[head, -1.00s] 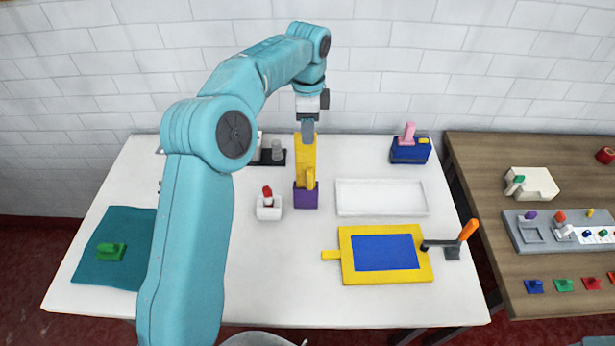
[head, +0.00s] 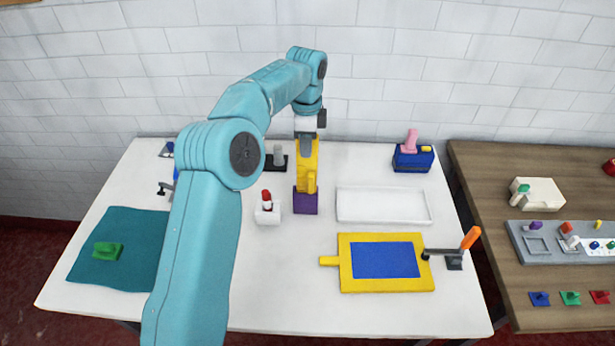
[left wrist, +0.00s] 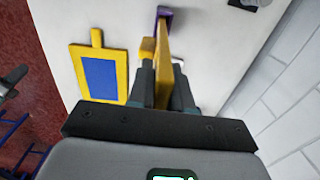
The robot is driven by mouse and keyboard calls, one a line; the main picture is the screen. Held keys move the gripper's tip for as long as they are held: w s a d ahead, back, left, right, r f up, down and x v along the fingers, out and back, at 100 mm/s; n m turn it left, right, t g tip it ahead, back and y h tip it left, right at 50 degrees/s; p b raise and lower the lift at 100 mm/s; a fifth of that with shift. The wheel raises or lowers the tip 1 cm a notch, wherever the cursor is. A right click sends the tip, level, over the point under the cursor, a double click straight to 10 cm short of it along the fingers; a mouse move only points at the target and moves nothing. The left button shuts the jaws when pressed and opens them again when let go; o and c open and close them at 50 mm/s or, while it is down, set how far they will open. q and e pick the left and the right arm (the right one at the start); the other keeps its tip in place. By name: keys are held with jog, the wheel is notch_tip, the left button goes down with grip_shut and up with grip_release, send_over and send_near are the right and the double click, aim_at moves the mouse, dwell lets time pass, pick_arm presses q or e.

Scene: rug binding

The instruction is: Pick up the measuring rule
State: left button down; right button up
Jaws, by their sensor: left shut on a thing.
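The measuring rule appears to be the yellow upright piece (head: 306,178), standing in a purple holder (head: 305,204) near the middle of the white table. My left gripper (head: 308,150) reaches down from above and is shut on its upper part. In the left wrist view the yellow piece (left wrist: 162,48) runs between the two dark fingers (left wrist: 164,88), with the purple holder (left wrist: 165,12) beyond. The lower end of the rule is hidden in the holder. My right gripper is not in view.
A white block with a red piece (head: 267,212) stands just left of the holder. A white tray (head: 383,220) and a yellow-framed blue panel (head: 386,286) lie to the right. A blue box (head: 413,160) stands at the back right. A teal cloth (head: 125,226) lies at left.

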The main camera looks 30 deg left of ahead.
pick_arm(q)
jog(key=shift+w+a+f, duration=0.2)
jog(key=shift+w+a, duration=0.05)
jog(key=shift+a, duration=0.1)
jog(key=r, duration=0.4)
jog(key=shift+s+d+r, duration=0.1)
jog(key=shift+d+r, duration=0.15)
jog(key=shift+d, duration=0.1)
notch_tip(320, 180, up, 6)
jog(key=p, duration=0.2)
jog(key=shift+a+f+p, duration=0.1)
jog(key=shift+a+p, duration=0.05)
jog(key=shift+p, duration=0.15)
jog(key=shift+r, duration=0.95)
jog(key=s+d+b, duration=0.9)
jog(key=s+b, duration=0.6)
jog(key=b, duration=0.1)
jog(key=shift+d, duration=0.15)
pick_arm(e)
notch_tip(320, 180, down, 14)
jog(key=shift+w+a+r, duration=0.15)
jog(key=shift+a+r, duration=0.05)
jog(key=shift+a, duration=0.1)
